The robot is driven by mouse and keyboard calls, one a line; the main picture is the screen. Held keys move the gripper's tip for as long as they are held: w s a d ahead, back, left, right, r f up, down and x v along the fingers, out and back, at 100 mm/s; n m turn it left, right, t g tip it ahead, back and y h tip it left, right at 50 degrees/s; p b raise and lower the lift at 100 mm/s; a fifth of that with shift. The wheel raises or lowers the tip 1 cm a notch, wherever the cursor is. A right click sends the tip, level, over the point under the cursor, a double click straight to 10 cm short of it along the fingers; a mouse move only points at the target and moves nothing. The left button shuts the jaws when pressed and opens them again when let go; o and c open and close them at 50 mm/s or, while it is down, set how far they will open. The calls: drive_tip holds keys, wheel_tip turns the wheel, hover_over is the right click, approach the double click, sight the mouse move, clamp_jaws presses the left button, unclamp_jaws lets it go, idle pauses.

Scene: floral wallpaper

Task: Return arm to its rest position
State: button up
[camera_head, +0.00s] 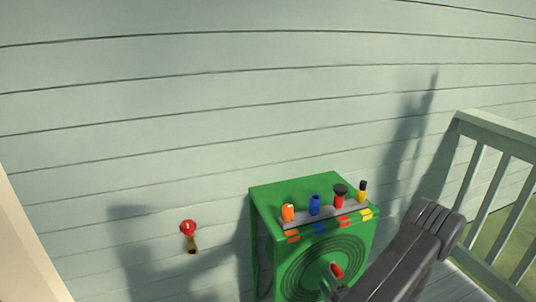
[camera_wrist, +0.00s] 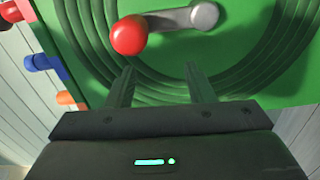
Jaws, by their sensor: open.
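My dark grey arm (camera_head: 412,252) reaches in from the lower right of the head view toward the front of a green box. My gripper (camera_wrist: 160,72) is open and empty in the wrist view, its two fingers spread apart. A red ball knob (camera_wrist: 129,35) on a grey crank (camera_wrist: 183,18) lies just beyond the fingertips, nearer the left finger and not between them. The knob also shows in the head view (camera_head: 337,270). There the gripper is small beside the knob, partly cut off by the bottom edge.
The green box (camera_head: 262,212) has ringed grooves on its front. A grey strip along its top edge holds orange, blue, red-black and yellow-black pieces. A red valve handle (camera_head: 188,228) is on the pale siding wall at left. A railing (camera_head: 490,130) stands at right.

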drive_tip(key=shift+s+a+f+n+b, duration=0.15)
drive_tip(key=shift+a+f+n+b, duration=0.2)
drive_tip(key=shift+f+n+b, duration=0.65)
drive_tip(key=shift+s+a+f+n+b, duration=0.1)
drive_tip(key=shift+a+f+n+b, duration=0.4)
drive_tip(key=shift+n, duration=0.95)
drive_tip(key=shift+s+a+f+n+b, duration=0.2)
drive_tip(key=shift+f+n+b, duration=0.25)
drive_tip(key=shift+n+b, duration=0.65)
